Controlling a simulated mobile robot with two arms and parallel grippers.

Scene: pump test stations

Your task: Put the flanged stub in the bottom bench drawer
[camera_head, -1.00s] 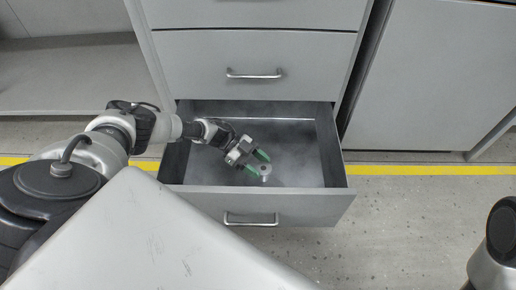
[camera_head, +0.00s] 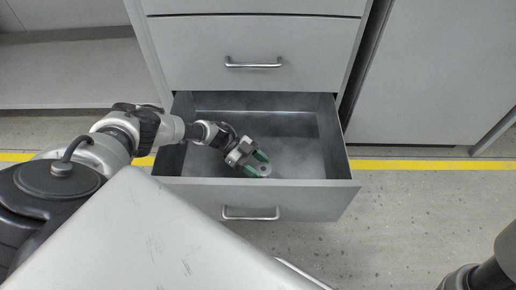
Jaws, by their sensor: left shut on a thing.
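The bottom bench drawer (camera_head: 320,196) is pulled open, and its inside looks empty apart from my gripper and what it holds. My left gripper (camera_head: 262,164) reaches in over the drawer from the left, near the front wall. Its green-tipped fingers are shut on the flanged stub (camera_head: 264,171), a small grey round piece with a hole in its top. The stub is above or inside the front part of the drawer; I cannot tell whether it touches the floor. My right gripper is not in view; only a piece of my right arm shows at the lower right.
A closed drawer with a bar handle (camera_head: 253,65) is directly above the open one. A grey cabinet (camera_head: 430,80) stands to the right, and an open shelf (camera_head: 70,75) is at the left. The speckled floor (camera_head: 400,220) right of the drawer is clear.

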